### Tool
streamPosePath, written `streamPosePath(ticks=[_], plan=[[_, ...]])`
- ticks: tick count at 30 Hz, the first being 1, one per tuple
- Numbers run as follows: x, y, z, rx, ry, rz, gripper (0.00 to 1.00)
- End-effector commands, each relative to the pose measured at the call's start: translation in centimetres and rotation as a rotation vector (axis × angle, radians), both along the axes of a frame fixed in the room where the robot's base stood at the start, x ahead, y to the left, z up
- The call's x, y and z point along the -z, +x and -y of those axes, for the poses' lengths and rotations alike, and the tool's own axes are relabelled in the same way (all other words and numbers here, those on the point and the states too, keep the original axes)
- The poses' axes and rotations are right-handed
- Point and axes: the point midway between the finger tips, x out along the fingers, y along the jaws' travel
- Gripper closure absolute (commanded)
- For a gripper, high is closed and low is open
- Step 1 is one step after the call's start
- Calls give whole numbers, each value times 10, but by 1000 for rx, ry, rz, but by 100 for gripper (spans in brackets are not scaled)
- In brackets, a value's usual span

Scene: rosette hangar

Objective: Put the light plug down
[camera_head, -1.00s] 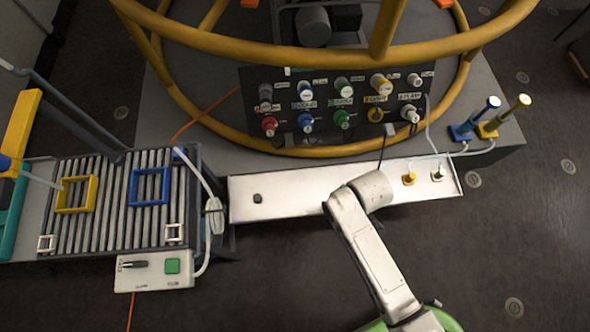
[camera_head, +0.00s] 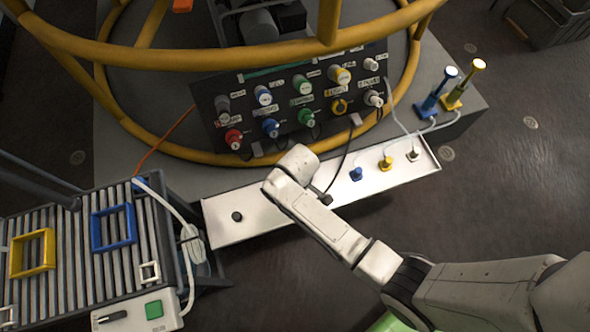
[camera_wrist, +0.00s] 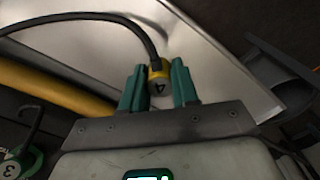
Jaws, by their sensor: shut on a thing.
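The light plug (camera_wrist: 158,74), a round plug with a yellow band and a dark end marked 4, is between the teal fingers of my gripper (camera_wrist: 157,88) in the wrist view. My gripper is shut on it. A black cable (camera_wrist: 120,22) runs from the plug to the upper left. The pale metal tray (camera_wrist: 214,60) lies beyond the fingers; I cannot tell whether the plug touches it. In the head view my arm hides the gripper over the middle of the long tray (camera_head: 280,222), and the held plug cannot be made out clearly.
Blue (camera_head: 356,173), yellow (camera_head: 385,163) and grey plugs (camera_head: 412,155) stand at the tray's right end; a dark round spot (camera_head: 237,216) is at its left. The panel (camera_head: 255,135) with coloured plugs and the yellow tube frame (camera_head: 120,50) stand behind. A slatted rack (camera_head: 75,262) is left.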

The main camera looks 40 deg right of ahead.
Motion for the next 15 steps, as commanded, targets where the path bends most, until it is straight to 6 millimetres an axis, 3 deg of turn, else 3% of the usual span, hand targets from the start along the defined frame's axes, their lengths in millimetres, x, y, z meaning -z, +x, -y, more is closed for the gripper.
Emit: streamPosePath(ticks=[7,12,15], plan=[[18,14,0,0,-2,1,100],[42,13,0,0,0,0,100],[46,13,0,0,0,1,100]])
